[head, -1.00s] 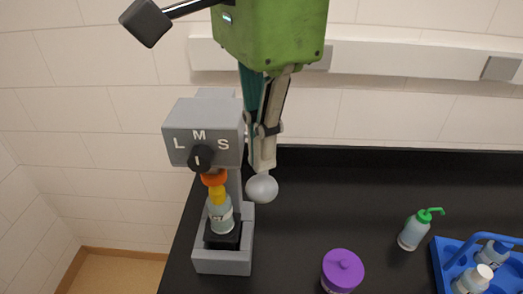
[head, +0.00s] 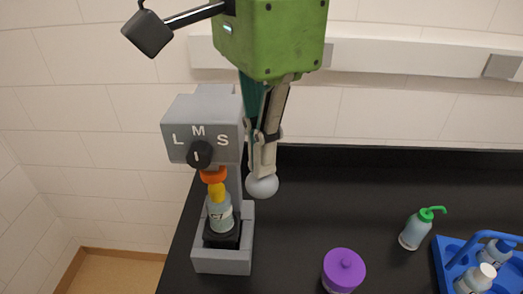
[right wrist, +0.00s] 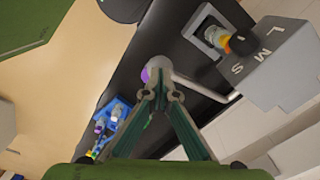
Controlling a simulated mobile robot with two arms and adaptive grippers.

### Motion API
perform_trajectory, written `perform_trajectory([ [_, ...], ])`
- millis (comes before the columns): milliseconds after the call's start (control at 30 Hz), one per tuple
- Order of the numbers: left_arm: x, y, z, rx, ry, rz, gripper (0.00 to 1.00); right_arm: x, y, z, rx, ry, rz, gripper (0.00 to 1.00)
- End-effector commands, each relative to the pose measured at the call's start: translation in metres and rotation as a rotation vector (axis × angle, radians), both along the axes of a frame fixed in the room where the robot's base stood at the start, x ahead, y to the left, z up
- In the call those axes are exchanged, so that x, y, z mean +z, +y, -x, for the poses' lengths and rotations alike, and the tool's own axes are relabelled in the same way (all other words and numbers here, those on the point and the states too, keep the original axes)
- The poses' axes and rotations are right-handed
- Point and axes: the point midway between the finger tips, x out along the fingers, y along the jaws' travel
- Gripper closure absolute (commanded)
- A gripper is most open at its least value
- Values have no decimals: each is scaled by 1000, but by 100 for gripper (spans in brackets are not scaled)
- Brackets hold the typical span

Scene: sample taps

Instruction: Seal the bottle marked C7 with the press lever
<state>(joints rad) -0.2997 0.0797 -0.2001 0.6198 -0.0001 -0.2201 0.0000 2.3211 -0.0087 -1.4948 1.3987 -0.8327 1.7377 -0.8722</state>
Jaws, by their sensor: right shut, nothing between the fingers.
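The grey press (head: 205,113) stands at the bench's left end, with a black knob and the letters L, M and S. A bottle with a yellow cap (head: 219,216) stands upright in it under the orange press head (head: 213,175); only the 7 of its label reads clearly. The lever's grey ball (head: 262,187) is right of the press; its rod shows in the right wrist view (right wrist: 203,89). My right gripper (head: 263,172) is shut and empty, its fingertips just above the ball, touching or nearly so. My left gripper is out of view.
A purple-lidded jar (head: 343,269) stands at the front of the black bench. A green-topped wash bottle (head: 416,230) and a blue rack (head: 448,252) with bottles are to the right. A wall stands behind.

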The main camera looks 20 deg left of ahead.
Motion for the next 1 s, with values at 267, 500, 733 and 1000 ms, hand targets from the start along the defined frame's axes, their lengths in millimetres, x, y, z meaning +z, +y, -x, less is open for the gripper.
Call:
perform_trajectory([
  [267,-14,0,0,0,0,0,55,-19,0,-1,0,-1,-1,100],
  [500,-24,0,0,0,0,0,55,-34,0,-1,-1,-1,-1,100],
  [733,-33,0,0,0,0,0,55,-48,0,-1,-1,-2,-1,100],
  [1000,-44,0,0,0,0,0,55,-64,0,0,0,1,-1,100],
])
